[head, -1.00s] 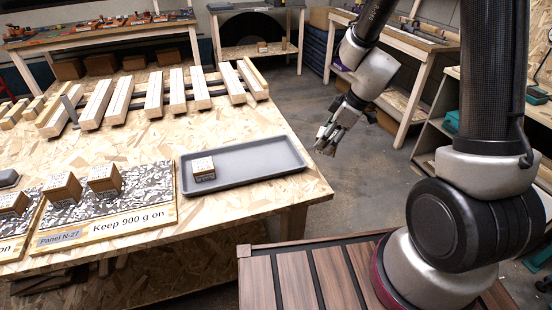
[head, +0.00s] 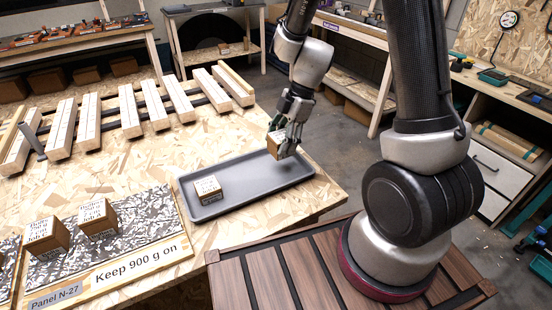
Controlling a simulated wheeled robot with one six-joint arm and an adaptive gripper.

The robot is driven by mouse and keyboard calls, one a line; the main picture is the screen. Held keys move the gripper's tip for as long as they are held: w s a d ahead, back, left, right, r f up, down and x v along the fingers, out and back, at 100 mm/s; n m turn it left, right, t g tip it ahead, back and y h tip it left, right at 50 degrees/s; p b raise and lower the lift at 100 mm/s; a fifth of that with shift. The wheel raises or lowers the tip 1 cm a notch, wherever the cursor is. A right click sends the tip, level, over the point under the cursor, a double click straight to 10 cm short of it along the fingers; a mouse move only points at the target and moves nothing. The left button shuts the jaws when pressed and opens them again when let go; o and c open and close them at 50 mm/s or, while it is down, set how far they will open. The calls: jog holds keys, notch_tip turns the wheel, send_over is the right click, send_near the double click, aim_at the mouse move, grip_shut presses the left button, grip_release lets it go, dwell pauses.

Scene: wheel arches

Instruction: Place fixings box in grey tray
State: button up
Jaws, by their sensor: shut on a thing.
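My gripper (head: 284,143) is shut on a small brown cardboard fixings box (head: 274,146) with a pale label. It holds the box at the right end of the grey tray (head: 245,192), over the tray's far right part. I cannot tell whether the box touches the tray. The fingers hide part of the box. Another fixings box (head: 208,190) with a white printed label stands in the left part of the tray. The tray lies on the chipboard table.
Two similar boxes (head: 45,236) (head: 97,218) stand on a speckled panel marked "Keep 900 g on" (head: 135,262), left of the tray. Slatted timber pieces (head: 128,112) lie behind. The tray's middle is clear. The table's right edge is close to the tray.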

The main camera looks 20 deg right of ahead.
jog(key=shift+f, duration=2.95)
jog(key=o, duration=1.2)
jog(key=shift+f, duration=0.1)
jog(key=s+d+r+m+t+h, duration=0.15)
jog(key=d+r, duration=0.25)
jog(key=r, duration=0.6)
jog(key=s+d+r+m+y, duration=0.1)
jog(key=s+d+r+m, duration=0.15)
jog(key=r, duration=0.65)
jog(key=s+d+r+m+t+h, duration=0.1)
jog(key=s+d+r+m, duration=0.1)
jog(key=s+r+m, duration=0.1)
jog(key=s+d+r+m+t+h, duration=0.1)
jog(key=s+d+r+m, duration=0.2)
jog(key=s+m, duration=0.3)
jog(key=s+d+r+m+t+h, duration=0.2)
jog(key=s+d+r+m, duration=0.1)
jog(key=m, duration=0.4)
jog(key=shift+s+d+r, duration=0.1)
jog(key=shift+s+r, duration=0.2)
jog(key=shift+s, duration=0.25)
jog(key=shift+s+d+r, duration=0.1)
jog(key=shift+s+r, duration=0.2)
jog(key=shift+s, duration=0.2)
